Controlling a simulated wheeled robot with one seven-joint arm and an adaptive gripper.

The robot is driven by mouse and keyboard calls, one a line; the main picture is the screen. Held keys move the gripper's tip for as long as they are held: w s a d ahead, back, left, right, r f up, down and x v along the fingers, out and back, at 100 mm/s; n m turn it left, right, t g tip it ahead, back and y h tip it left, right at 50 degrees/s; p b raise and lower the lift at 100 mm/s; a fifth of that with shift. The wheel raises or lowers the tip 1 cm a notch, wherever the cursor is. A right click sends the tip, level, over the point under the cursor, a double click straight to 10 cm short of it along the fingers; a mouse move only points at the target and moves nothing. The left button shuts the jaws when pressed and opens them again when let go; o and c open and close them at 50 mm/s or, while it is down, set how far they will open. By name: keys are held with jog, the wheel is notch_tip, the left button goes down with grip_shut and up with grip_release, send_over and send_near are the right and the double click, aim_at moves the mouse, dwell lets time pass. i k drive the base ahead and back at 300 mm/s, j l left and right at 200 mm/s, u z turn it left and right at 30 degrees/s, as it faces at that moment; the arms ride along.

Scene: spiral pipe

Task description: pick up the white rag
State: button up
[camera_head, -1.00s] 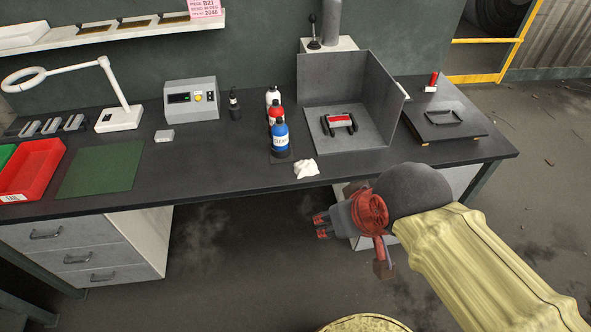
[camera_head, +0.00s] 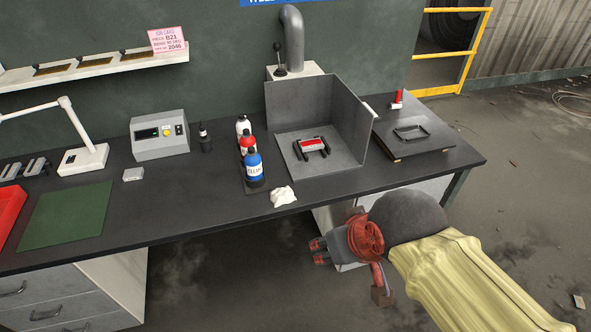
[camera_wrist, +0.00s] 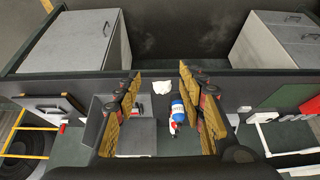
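The white rag (camera_head: 283,196) lies crumpled on the dark bench near its front edge, just in front of the blue-labelled bottle. In the head view my gripper (camera_head: 320,250) is in front of the bench, below and to the right of the rag, apart from it. In the wrist view, which shows the bench upside down, the white rag (camera_wrist: 162,87) appears between the two spread yellow-padded fingers of my gripper (camera_wrist: 160,74). The gripper is open and nothing is held.
The blue bottle (camera_head: 254,168) stands close behind the rag, with red and white bottles behind it. The bench's front edge lies between gripper and rag. A green mat (camera_head: 65,215) lies left.

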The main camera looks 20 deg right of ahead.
aim_at(286, 195)
jog(key=i+l+z, duration=0.25)
jog(key=i, duration=0.2)
jog(key=i+l+z, duration=0.25)
jog(key=i, duration=0.15)
jog(key=j, duration=0.1)
